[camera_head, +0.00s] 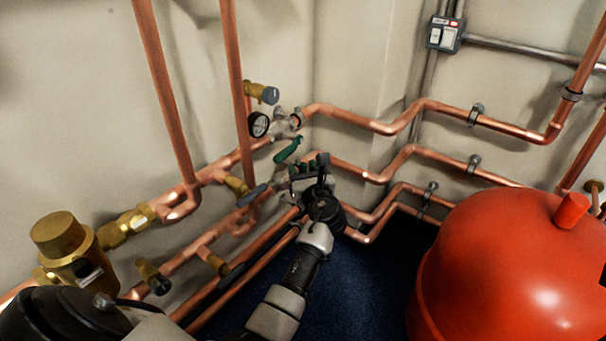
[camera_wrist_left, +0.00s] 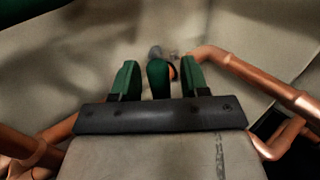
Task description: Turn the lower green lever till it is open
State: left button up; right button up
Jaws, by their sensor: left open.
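The lower green lever (camera_wrist_left: 158,78) shows in the left wrist view as a dark green handle between my left gripper's fingers. My left gripper (camera_wrist_left: 160,82) is open around it, with a gap on each side. In the head view my left gripper (camera_head: 309,166) is at the pipes near the corner and largely hides the lower lever. The upper green lever (camera_head: 289,150) is just above and left of the gripper, slanting up to the right. A dark green shape (camera_wrist_left: 32,10) is cut off at the top left of the wrist view. My right gripper is not in view.
Copper pipes (camera_head: 420,150) run along both walls around the gripper. A round gauge (camera_head: 259,124) and brass valve (camera_head: 262,93) are above it. A large red tank (camera_head: 500,260) stands at right. Dark blue floor (camera_head: 375,285) shows between tank and pipes.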

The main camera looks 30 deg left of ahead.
pick_arm(q)
jog(key=shift+c, duration=0.2)
grip_shut()
dwell(0.3)
